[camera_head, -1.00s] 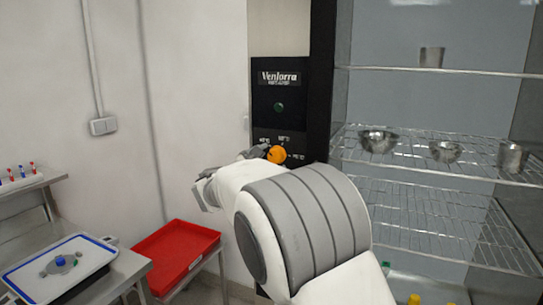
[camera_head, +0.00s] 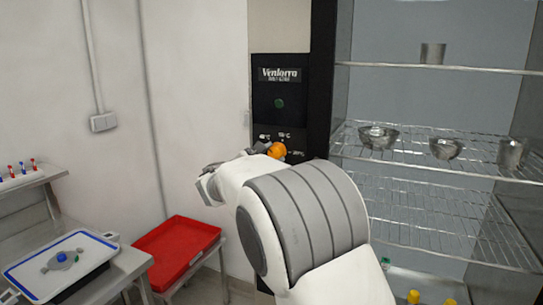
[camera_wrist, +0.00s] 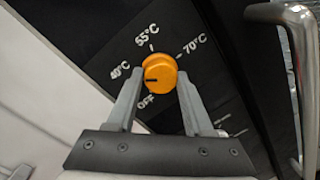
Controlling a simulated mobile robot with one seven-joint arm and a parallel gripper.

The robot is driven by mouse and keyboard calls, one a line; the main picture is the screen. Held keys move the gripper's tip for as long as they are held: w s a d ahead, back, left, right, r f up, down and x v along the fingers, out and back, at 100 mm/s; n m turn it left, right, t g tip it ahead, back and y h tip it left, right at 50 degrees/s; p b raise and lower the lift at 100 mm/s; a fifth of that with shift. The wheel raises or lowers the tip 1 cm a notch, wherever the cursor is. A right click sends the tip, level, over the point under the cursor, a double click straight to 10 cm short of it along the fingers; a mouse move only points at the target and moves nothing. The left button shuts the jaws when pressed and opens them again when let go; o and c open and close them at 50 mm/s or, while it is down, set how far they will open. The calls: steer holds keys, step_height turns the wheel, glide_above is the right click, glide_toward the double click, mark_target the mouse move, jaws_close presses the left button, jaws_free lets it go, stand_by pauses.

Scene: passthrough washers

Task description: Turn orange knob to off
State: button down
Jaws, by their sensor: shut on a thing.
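The orange knob (camera_wrist: 160,73) sits on a black control panel with the marks 40°C, 55°C, 70°C and OFF around it. Its dark pointer line faces left in the wrist view, between 40°C and OFF. My gripper (camera_wrist: 158,82) is shut on the knob, one finger on each side of it. In the head view the knob (camera_head: 277,150) shows just past my wrist, and my arm hides much of the gripper.
The black panel (camera_head: 265,95) stands left of a glass-fronted cabinet with wire shelves (camera_head: 420,230) holding metal bowls (camera_head: 446,149). A metal handle (camera_wrist: 304,70) is right of the knob. A red tray (camera_head: 178,250) and a white tray (camera_head: 40,285) are lower left.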

steer(key=n+p, duration=0.1)
steer(key=n, duration=0.2)
steer(key=shift+n, duration=0.3)
steer(key=n+p, duration=0.1)
steer(key=n, duration=0.2)
steer(key=shift+n+t+p, duration=0.3)
steer(key=shift+n+p, duration=0.1)
steer(key=n+p, duration=0.2)
steer(key=n, duration=0.1)
steer(key=shift+n, duration=0.4)
steer(key=shift+d+f+n+t+p, duration=0.1)
steer(key=shift+n+t+p, duration=0.2)
steer(key=shift+n+p, duration=1)
steer(key=shift+n, duration=0.5)
steer(key=shift+c, duration=1.4)
jaws_free()
